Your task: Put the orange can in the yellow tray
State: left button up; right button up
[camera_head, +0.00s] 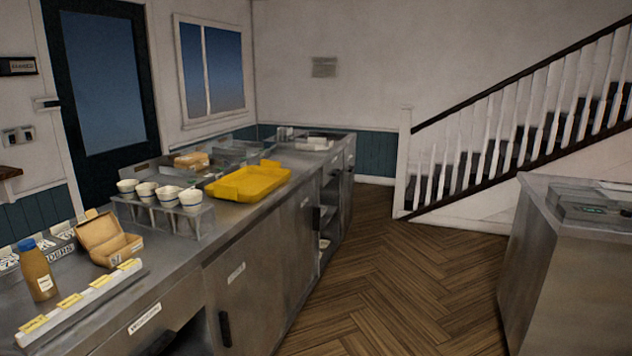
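The yellow tray (250,184) lies on the steel counter along the left, beyond the rack of cups. I cannot make out an orange can in this view. A brownish-orange bottle with a blue cap (38,272) stands upright at the near left of the counter. Neither of my grippers is in view.
A rack (190,223) holds several white cups between the tray and an open cardboard box (101,238). A white strip with yellow labels (82,300) lies near the counter's front edge. The wooden floor (385,285) is clear between the left counter and the right counter (575,235).

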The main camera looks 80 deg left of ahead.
aim_at(251, 184)
jog(key=i+j+u, duration=0.1)
jog(key=u, duration=0.4)
jog(key=i+j+u, duration=0.15)
jog(key=j+u, duration=0.15)
jog(key=u, duration=0.2)
jog(key=i+j+u, duration=0.1)
jog(key=u, duration=0.4)
jog(key=i+u, duration=0.25)
jog(key=u, duration=0.25)
jog(key=i+j+u, duration=0.15)
jog(key=i+u, duration=0.55)
jog(key=u, duration=0.2)
jog(key=i+l+u, duration=0.1)
jog(key=i+u, duration=0.3)
jog(key=i+l+u, duration=0.2)
jog(key=u, duration=0.25)
jog(key=i+l, duration=0.05)
jog(key=i, duration=0.05)
